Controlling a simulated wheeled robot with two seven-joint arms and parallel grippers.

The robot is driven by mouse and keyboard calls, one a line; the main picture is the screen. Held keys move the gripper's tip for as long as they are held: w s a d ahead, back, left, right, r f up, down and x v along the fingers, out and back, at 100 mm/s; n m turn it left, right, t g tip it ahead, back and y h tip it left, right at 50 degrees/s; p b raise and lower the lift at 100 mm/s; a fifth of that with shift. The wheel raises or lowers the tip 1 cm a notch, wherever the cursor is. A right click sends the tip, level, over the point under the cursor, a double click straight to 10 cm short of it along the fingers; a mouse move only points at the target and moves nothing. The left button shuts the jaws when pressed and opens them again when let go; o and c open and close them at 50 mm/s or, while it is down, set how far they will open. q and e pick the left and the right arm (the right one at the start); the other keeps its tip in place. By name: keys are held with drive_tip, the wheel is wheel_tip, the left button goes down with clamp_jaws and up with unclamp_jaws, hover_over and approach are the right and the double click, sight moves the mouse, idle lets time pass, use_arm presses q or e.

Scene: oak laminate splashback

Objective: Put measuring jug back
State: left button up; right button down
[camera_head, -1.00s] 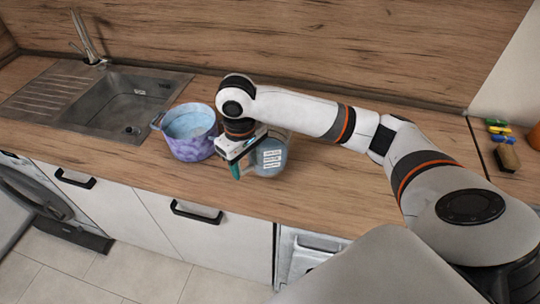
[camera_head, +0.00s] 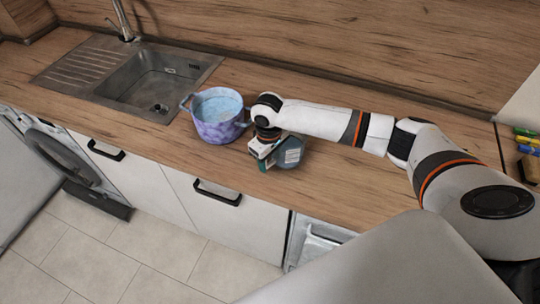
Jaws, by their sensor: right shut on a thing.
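The measuring jug (camera_head: 290,153) is a grey-blue see-through vessel with a white printed label. It is on or just above the wooden worktop, right of the purple pot; I cannot tell whether it touches the wood. My right gripper (camera_head: 264,160) reaches down at the jug's left side and is shut on it, at what looks like the handle side. The gripper and wrist hide part of the jug. My left gripper is not in view.
A purple pot (camera_head: 218,115) with light blue contents stands close to the left of my gripper. A sink (camera_head: 150,80) is further left. Coloured items (camera_head: 526,137) lie at the far right. The worktop (camera_head: 350,190) is clear in front.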

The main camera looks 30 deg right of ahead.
drive_tip(key=shift+f, duration=0.1)
drive_tip(key=c, duration=0.6)
unclamp_jaws()
drive_tip(key=shift+r, duration=0.5)
drive_tip(key=r+b, duration=0.1)
drive_tip(key=r, duration=0.4)
drive_tip(key=r+b, duration=0.2)
drive_tip(key=r, duration=0.4)
drive_tip(key=shift+s+a+r, duration=0.1)
drive_tip(key=shift+a+r, duration=0.05)
drive_tip(key=shift+a, duration=0.05)
